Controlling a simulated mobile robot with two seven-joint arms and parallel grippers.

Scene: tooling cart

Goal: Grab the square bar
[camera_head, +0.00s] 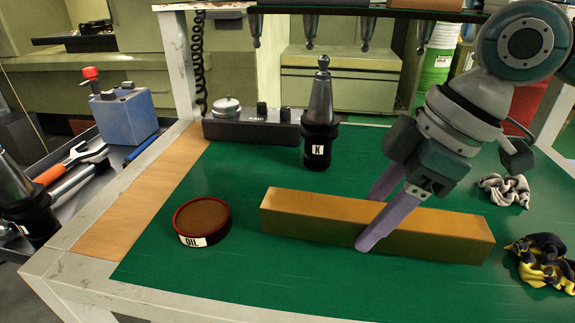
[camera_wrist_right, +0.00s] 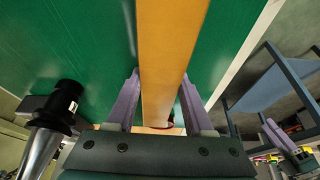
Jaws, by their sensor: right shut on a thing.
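The square bar (camera_head: 290,214) is a long ochre-brown block lying on the green mat (camera_head: 225,285). It also shows in the right wrist view, running up between the fingers (camera_wrist_right: 168,45). My right gripper (camera_head: 368,222) comes down from the upper right and is shut on the bar near its middle. One purple finger is on the near side; the other is partly hidden behind the bar. My left gripper is not in the head view; what looks like its purple fingers (camera_wrist_right: 274,130) shows at the lower right of the right wrist view, opening unclear.
A round OIL tin (camera_head: 202,220) stands left of the bar. A tool holder marked K (camera_head: 318,125) stands behind it, beside a dark base (camera_head: 252,129). A grey cloth (camera_head: 504,190) and a yellow-black cloth (camera_head: 541,262) lie to the right. A shelf with hanging tools crosses the back.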

